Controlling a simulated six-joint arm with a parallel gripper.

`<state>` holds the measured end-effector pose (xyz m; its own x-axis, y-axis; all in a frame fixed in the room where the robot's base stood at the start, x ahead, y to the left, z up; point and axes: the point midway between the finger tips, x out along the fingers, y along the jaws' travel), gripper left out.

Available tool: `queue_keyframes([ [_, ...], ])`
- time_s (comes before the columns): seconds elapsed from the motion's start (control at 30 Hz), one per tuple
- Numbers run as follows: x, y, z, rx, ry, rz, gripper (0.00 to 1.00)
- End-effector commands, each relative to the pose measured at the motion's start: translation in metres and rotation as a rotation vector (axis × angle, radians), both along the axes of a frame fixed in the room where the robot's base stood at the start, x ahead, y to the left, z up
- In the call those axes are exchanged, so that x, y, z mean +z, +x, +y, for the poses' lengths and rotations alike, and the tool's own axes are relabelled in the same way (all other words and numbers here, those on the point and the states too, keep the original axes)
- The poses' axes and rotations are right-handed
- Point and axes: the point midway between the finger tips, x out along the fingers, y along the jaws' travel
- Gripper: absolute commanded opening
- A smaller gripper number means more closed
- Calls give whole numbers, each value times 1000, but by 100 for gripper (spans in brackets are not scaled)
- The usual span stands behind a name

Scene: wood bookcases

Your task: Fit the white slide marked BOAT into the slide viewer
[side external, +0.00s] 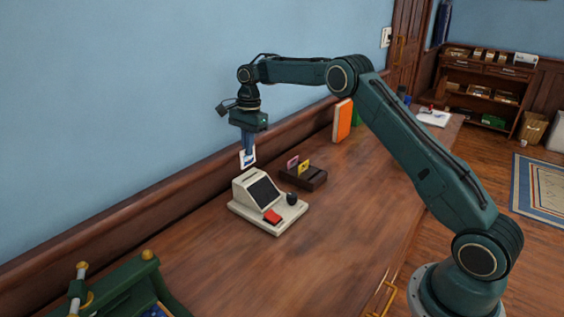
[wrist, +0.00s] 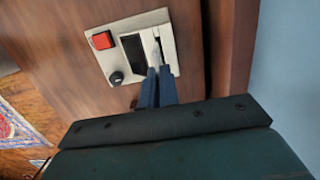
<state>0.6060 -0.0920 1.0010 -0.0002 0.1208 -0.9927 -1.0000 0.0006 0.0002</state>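The slide viewer (side external: 250,190) is a cream box with a dark sloped screen, a red button and a black knob, standing on the wooden desk. It also shows in the wrist view (wrist: 109,67). My gripper (side external: 248,148) points down above the viewer's top, its blue fingers shut on a white slide (side external: 247,160). The slide hangs upright with a dark picture in it, just above the viewer's top; its marking is too small to read. In the wrist view, my fingers (wrist: 157,70) reach over the viewer near a dark slot (wrist: 158,48), and the slide shows only as a thin pale edge.
A dark wooden rack (side external: 303,178) with a pink and a yellow slide stands right behind the viewer. An orange book (side external: 342,121) stands farther back by the wall. A green object with brass knobs (side external: 125,290) is at the front left. The desk's front middle is clear.

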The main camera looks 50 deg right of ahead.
Motion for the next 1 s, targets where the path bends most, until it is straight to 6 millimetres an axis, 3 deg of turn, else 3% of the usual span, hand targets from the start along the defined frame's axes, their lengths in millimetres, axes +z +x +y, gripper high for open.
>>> queue_keyframes([
  [0.23,-26,-1,0,0,-1,2,0],
  [0.57,-36,0,0,0,0,0,0],
  [1.0,-73,-1,0,1,-2,1,0],
])
